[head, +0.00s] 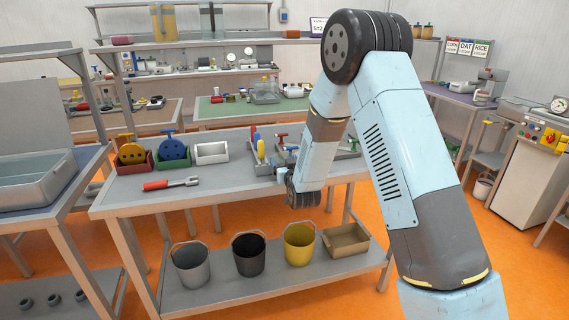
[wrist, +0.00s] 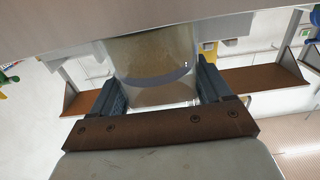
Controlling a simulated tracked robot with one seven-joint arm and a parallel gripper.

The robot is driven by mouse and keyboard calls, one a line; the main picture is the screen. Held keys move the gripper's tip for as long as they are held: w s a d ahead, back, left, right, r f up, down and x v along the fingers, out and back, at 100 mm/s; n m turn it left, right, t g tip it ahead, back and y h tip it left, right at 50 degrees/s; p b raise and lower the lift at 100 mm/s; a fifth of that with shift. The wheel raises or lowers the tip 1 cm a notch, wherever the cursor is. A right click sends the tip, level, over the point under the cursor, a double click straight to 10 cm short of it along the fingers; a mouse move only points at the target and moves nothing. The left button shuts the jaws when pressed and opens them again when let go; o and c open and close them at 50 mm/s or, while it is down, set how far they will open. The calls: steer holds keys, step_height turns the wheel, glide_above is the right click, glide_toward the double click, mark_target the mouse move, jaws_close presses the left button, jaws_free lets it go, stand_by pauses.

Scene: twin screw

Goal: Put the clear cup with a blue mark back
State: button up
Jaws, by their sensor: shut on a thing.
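In the wrist view my gripper (wrist: 157,78) has its two blue fingers on either side of a clear cup (wrist: 152,52) and is shut on it. A curved grey-blue band (wrist: 160,80) runs across the cup; I cannot tell whether it is the blue mark. A broad pale surface covers the cup's upper part in that view. In the head view my gripper end (head: 285,178) is small, low at the front edge of the near workbench (head: 225,190). I cannot make out the held cup there.
The workbench holds red, green and white bins (head: 211,153), a red-handled tool (head: 170,183) and several small items at the right. Buckets (head: 249,254) and a tan tray (head: 345,240) stand on its lower shelf. A grey tub (head: 35,180) is on the left table.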

steer(key=o, duration=1.2)
steer(key=v, duration=1.2)
steer(key=shift+r, duration=0.15)
